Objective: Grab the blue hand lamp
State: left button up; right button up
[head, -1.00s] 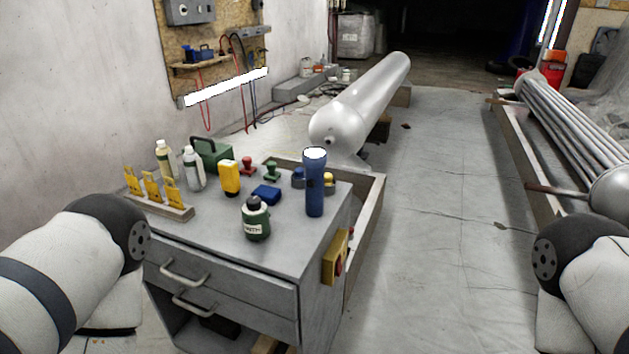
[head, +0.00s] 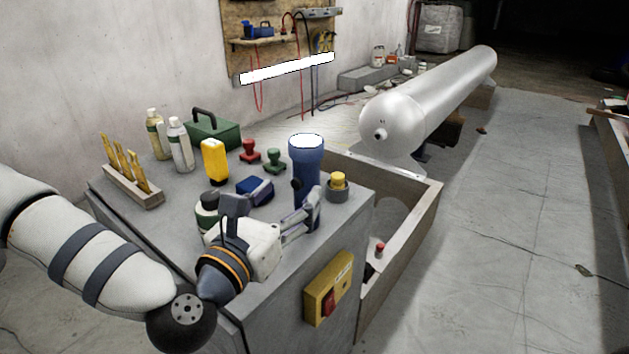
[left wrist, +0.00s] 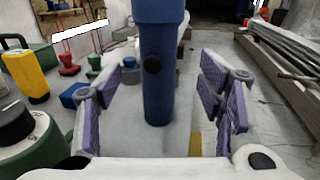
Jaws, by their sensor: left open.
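The blue hand lamp (head: 306,160) stands upright, head up, near the right edge of the grey cabinet top (head: 252,283). My left gripper (head: 304,206) is at the lamp, its fingers reaching toward the lamp's lower body. In the left wrist view the lamp (left wrist: 158,70) stands between the spread purple-padded fingers of my left gripper (left wrist: 163,100). There is a visible gap on each side, so the gripper is open and holds nothing. The lamp's top is cut off in that view. My right gripper is not in view.
A blue box (head: 254,190), a yellow bottle (head: 214,161), red (head: 249,150) and green (head: 274,160) stamps and a yellow-topped button (head: 338,186) stand nearby. A yellow switch box (head: 328,287) juts from the cabinet side.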

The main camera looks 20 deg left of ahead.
aim_at(300, 184)
pick_arm(q)
jog(key=w, duration=0.8)
jog(key=shift+d+f, duration=0.35)
jog(key=c, duration=1.4)
